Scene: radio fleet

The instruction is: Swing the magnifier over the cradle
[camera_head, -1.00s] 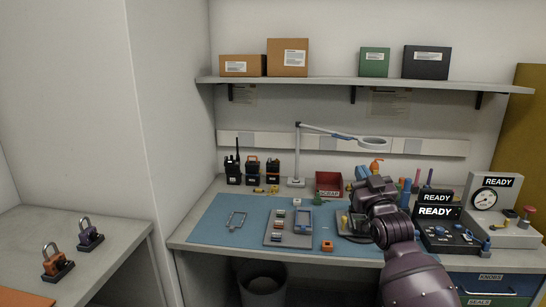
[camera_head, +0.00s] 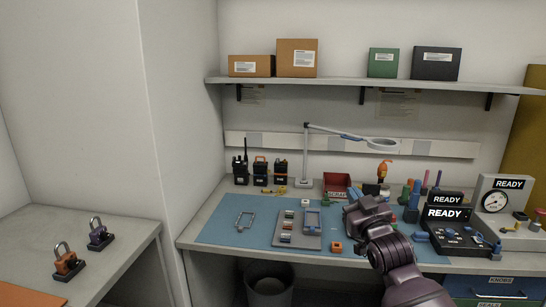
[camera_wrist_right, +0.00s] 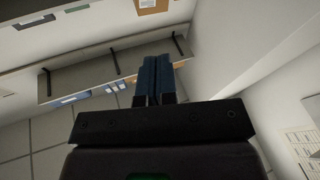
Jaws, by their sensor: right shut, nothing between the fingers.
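The magnifier's round lens (camera_head: 382,143) hangs on a jointed arm from a white post (camera_head: 306,155) at the back of the bench. The lens is over the back of the bench, right of the post. My right gripper (camera_head: 358,208) is shut and empty, in front of and below the lens, apart from it. Its closed blue fingers show in the right wrist view (camera_wrist_right: 155,80), with the shelf beyond. The gripper and forearm hide part of the blue mat; I cannot clearly make out the cradle there. My left gripper is not in view.
Radios (camera_head: 260,172) and a red bin (camera_head: 337,184) stand behind. Bottles and READY units (camera_head: 446,212) crowd the right. A shelf (camera_head: 350,84) runs above.

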